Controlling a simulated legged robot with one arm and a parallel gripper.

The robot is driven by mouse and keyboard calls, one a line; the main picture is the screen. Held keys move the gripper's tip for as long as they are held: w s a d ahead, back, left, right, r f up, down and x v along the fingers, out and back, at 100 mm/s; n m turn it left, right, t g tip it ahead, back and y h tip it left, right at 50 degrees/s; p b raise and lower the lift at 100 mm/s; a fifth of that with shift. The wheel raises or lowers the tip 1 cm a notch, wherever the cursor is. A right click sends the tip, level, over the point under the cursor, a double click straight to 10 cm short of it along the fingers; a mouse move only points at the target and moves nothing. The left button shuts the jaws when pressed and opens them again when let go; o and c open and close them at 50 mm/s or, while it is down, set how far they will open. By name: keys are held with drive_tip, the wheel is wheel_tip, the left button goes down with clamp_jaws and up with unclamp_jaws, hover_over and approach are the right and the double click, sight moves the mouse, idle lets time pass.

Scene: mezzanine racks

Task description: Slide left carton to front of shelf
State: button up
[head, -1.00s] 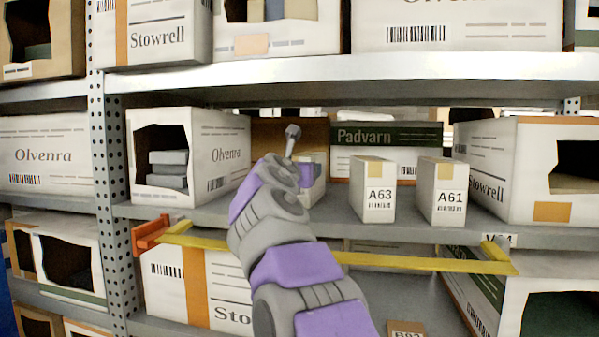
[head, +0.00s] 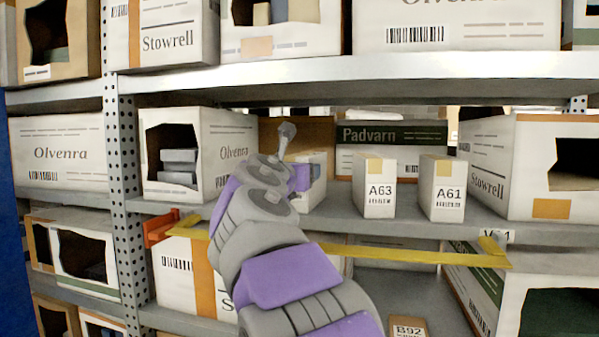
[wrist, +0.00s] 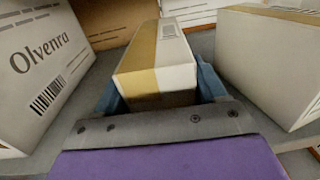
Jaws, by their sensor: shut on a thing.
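The left carton is a small white box with a tan stripe. In the wrist view the carton (wrist: 158,58) sits between the two blue-grey fingers of my gripper (wrist: 160,88), which is shut on its sides. In the head view the left carton (head: 318,180) shows only in part, behind my arm. It stands on the middle shelf (head: 345,228), left of the A63 carton (head: 375,190) and a little farther back than it.
The A61 carton (head: 442,188) stands right of A63. A large Olvenra box (head: 225,150) is close on the left, a Padvarn box (head: 390,150) behind, a Stowrell box (head: 500,165) at right. A yellow bar (head: 400,256) crosses below the shelf edge.

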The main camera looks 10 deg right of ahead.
drive_tip(key=shift+f, duration=0.2)
drive_tip(key=o, duration=1.4)
drive_tip(key=shift+r, duration=0.15)
drive_tip(key=b+v, duration=0.1)
drive_tip(key=v, duration=1.6)
drive_tip(key=shift+a, duration=0.3)
